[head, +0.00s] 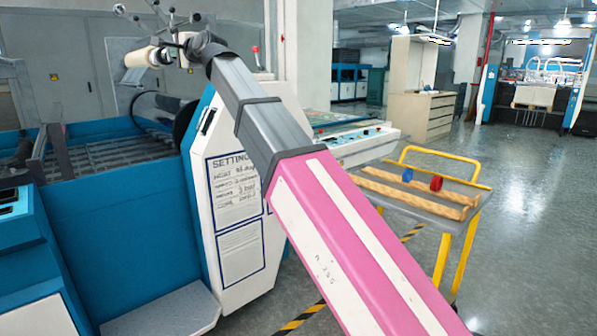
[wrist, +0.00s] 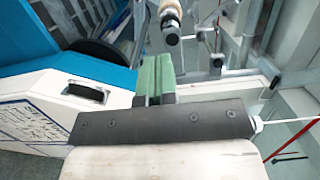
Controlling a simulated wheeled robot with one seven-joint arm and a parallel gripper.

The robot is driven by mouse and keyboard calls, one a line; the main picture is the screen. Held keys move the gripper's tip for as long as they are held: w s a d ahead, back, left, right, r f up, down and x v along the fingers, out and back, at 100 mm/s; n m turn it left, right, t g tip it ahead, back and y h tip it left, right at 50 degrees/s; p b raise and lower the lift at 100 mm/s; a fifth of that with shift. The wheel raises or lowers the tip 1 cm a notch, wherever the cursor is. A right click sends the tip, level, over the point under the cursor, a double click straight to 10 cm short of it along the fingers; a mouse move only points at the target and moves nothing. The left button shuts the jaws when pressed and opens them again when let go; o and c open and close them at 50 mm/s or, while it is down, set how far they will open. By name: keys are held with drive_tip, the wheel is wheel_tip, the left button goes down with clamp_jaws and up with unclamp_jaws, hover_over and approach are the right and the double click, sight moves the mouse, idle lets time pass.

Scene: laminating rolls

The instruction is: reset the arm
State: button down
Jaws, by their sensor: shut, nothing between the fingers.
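My gripper (wrist: 155,68) shows in the wrist view as two green fingers pressed together in front of a dark bar with bolts. It is shut and holds nothing. In the head view my arm reaches up and to the left, toward the top of the blue and white machine (head: 243,180); the fingers are too small to make out there. A beige roll (head: 148,57) sits on a spindle at the machine's top left in the head view. What looks like a roll end (wrist: 170,18) shows beyond the fingertips in the wrist view, apart from them.
A yellow-framed cart (head: 415,199) at right carries wooden strips with a blue and a red piece. A wooden cabinet (head: 421,115) stands behind it. A white pillar (head: 307,60) rises behind my arm. The grey floor at far right is clear.

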drive_tip(key=w+d+f+n+g+h, duration=0.1)
drive_tip(key=w+d+f+h, duration=0.2)
drive_tip(key=d+f, duration=0.85)
drive_tip(key=w+d+f+n+g+h, duration=0.1)
drive_tip(key=w+d+f+h, duration=0.3)
drive_tip(key=f, duration=1.4)
drive_tip(key=w+d+f+n+g+h, duration=0.1)
drive_tip(key=w+d+f+n, duration=0.1)
drive_tip(key=d+f, duration=0.95)
drive_tip(key=s+d+f+n+g+h, duration=0.15)
drive_tip(key=s+d+f, duration=0.25)
drive_tip(key=d+f, duration=0.55)
drive_tip(key=s+d+f+g+h, duration=0.3)
drive_tip(key=s+d+f, duration=0.15)
drive_tip(key=f, duration=0.95)
drive_tip(key=s+d+f+n+g+h, duration=0.1)
drive_tip(key=s+d+f+g, duration=0.3)
drive_tip(key=s+d+f, duration=0.9)
drive_tip(key=shift+s+d+n, duration=0.45)
drive_tip(key=shift+s+n, duration=0.05)
drive_tip(key=shift+n, duration=0.15)
drive_tip(key=shift+h, duration=0.25)
